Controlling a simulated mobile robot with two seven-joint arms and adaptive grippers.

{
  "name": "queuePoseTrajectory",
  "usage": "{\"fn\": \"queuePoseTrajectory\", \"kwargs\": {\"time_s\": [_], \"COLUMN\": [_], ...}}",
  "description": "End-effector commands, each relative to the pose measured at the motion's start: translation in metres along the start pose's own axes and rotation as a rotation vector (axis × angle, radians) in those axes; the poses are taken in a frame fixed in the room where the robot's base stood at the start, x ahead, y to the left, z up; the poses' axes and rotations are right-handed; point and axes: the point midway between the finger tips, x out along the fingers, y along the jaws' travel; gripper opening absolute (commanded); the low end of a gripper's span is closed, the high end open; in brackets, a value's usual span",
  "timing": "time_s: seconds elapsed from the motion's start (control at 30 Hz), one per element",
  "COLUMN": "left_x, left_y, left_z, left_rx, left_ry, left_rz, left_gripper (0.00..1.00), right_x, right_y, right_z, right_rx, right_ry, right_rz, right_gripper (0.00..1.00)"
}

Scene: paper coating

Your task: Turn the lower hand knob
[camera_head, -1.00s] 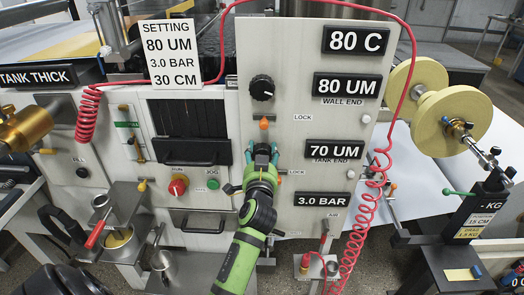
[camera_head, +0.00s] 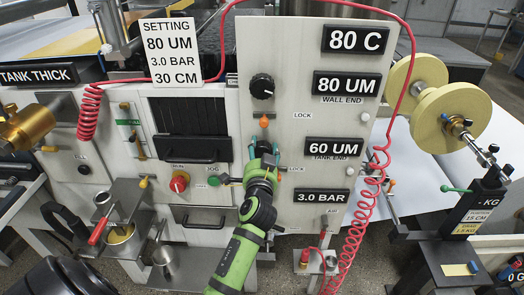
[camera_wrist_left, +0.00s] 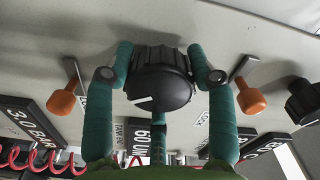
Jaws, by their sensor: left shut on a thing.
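My left gripper (camera_head: 263,151) reaches up to the upright grey panel (camera_head: 290,50) and is shut on the lower black hand knob. The tank end display (camera_head: 335,148) reads 60 UM. My right gripper is not in view.
The wall end display (camera_head: 346,85) reads 80 UM. The setting card (camera_head: 170,52) lists 80 UM, 3.0 BAR and 30 CM. Orange lock handles (camera_wrist_left: 62,102) (camera_wrist_left: 250,97) flank the gripper. A coiled red hose (camera_head: 352,225) hangs along the panel's right side.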

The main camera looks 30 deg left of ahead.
Motion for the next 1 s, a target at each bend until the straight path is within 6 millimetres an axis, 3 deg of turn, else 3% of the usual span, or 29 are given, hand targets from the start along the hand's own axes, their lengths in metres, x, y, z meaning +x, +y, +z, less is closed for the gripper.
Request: {"fn": "queuePoseTrajectory", "kwargs": {"time_s": [0.07,0.1,0.13,0.57,1.0], "left_x": [0.001,0.001,0.001,-0.006,-0.07], "left_y": [-0.003,-0.003,-0.003,0.0,-0.001], "left_z": [-0.004,-0.004,-0.004,-0.001,-0.002], "left_rx": [-0.002,-0.002,-0.002,-0.003,-0.003], "left_ry": [0.009,0.009,0.009,0.003,0.005], "left_rz": [-0.007,-0.007,-0.007,0.0,-0.002], "left_gripper": [0.23,0.72,0.8,0.8,0.8], "right_x": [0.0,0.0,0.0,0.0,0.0], "right_y": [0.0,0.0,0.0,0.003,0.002], "right_z": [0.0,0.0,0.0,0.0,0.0], "right_rx": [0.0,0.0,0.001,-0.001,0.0], "right_ry": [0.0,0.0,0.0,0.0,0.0], "right_rz": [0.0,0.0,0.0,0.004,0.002], "right_gripper": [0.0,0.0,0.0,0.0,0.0]}}
